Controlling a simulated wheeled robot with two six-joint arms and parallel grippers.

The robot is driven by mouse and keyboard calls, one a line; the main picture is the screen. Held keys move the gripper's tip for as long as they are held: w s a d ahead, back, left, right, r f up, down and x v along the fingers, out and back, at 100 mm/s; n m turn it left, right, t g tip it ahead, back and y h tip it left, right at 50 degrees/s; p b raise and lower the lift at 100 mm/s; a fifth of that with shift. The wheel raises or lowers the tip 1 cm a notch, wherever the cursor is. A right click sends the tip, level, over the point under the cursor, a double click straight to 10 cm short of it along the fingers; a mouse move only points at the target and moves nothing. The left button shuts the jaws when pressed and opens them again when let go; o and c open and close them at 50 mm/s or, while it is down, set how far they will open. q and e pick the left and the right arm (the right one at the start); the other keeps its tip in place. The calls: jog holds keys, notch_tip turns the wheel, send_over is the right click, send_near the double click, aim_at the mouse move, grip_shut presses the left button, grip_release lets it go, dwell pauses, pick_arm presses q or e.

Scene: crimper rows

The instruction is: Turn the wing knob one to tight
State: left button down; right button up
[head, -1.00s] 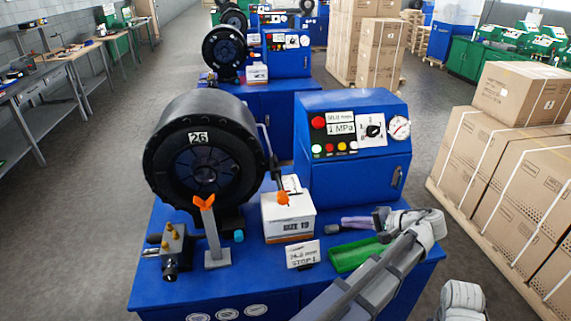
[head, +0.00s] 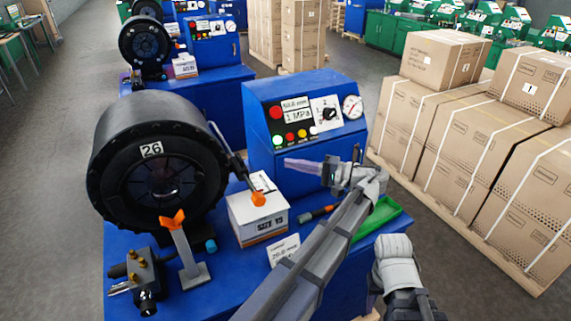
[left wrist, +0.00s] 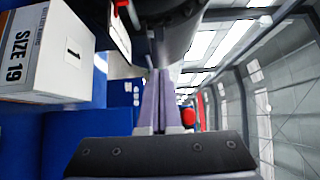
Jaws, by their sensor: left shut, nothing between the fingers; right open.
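The black wing knob (head: 330,114) sits on a white dial plate on the front of the blue control box (head: 262,100), left of the round gauge (head: 352,107). The knob's exact setting is too small to read. My left gripper (head: 288,162) is shut and empty in front of the box, below the button row and to the lower left of the knob. Its purple fingers also show pressed together in the left wrist view (left wrist: 157,100). The knob cannot be made out there. Of my right arm only links show at the bottom; its fingers are not visible.
A black crimper head marked 26 (head: 150,195) stands left. A lever with an orange tip (head: 258,199) hangs by the white size box (head: 258,222). A green tray (head: 385,217), a sign card (head: 284,250) and an orange-tipped stand (head: 186,255) occupy the bench. Cartons (head: 440,130) stand right.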

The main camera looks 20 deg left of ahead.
aim_at(240, 162)
pick_arm(q)
jog(key=a, duration=0.3)
jog(key=s+a, duration=0.1)
jog(key=a, duration=0.2)
jog(key=s+a, duration=0.1)
jog(key=a, duration=0.2)
jog(key=shift+s, duration=0.2)
jog(key=shift+s+a, duration=0.55)
jog(key=shift+s, duration=0.05)
jog(key=shift+s, duration=0.1)
jog(key=shift+s+m+t, duration=0.15)
jog(key=shift+m+t, duration=0.25)
jog(key=shift+t, duration=0.2)
jog(key=shift+s+m+t, duration=0.3)
jog(key=shift+m+t, duration=0.3)
jog(key=shift+t, duration=0.35)
jog(key=shift+s+m+t, duration=0.25)
jog(key=shift+m+t, duration=0.35)
jog(key=shift+t, duration=0.35)
jog(key=shift+s, duration=0.15)
jog(key=shift+s+a, duration=0.35)
jog(key=shift+s, duration=0.35)
jog(key=shift+s+a, duration=0.1)
jog(key=shift+s, duration=0.05)
